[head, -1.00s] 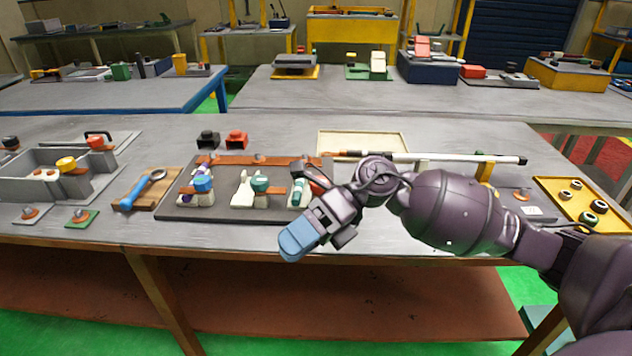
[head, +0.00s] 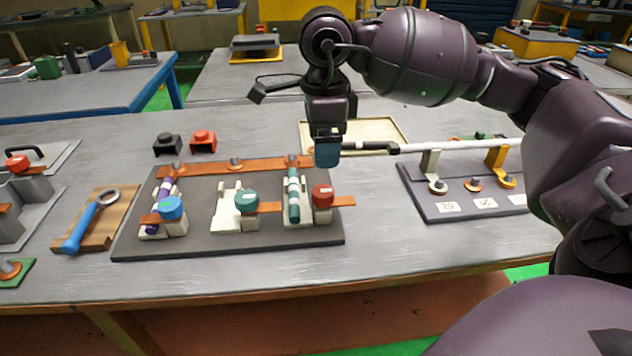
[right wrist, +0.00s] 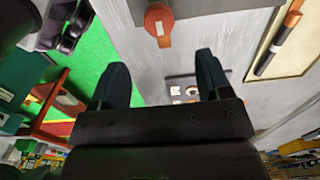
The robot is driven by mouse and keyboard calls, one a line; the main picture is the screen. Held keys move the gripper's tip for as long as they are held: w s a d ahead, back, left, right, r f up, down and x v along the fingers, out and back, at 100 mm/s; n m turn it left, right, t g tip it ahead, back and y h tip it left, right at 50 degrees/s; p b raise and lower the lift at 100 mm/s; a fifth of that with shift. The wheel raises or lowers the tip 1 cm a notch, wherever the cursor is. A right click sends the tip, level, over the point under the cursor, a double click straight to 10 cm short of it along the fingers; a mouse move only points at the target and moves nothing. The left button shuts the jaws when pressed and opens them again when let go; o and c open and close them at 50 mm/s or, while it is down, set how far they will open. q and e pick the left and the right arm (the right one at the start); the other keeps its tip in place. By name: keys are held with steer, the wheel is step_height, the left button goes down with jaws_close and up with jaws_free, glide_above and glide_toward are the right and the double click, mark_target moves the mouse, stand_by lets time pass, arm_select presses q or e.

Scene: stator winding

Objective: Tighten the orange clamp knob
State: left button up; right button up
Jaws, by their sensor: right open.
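The clamp knob, red-orange with an orange tab, stands upright at the right end of the dark fixture board in the head view (head: 322,194). It also shows at the top of the right wrist view (right wrist: 158,22). A dark green rod lies in the clamp block (head: 293,200) just left of it. My right gripper (head: 327,157) points down, above and behind the knob and apart from it. In the right wrist view its two fingers (right wrist: 158,75) are spread with nothing between them. My left gripper is out of view.
The fixture board (head: 200,246) also carries a blue knob (head: 171,208) and a green knob (head: 246,201). A blue-handled wrench (head: 80,229) rests at left. A dark base with cards (head: 458,216) is at right.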

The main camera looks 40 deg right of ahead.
mark_target(323, 190)
step_height(323, 190, down, 10)
steer(key=shift+r+b, duration=0.2)
steer(key=shift+b, duration=0.5)
steer(key=c, duration=0.9)
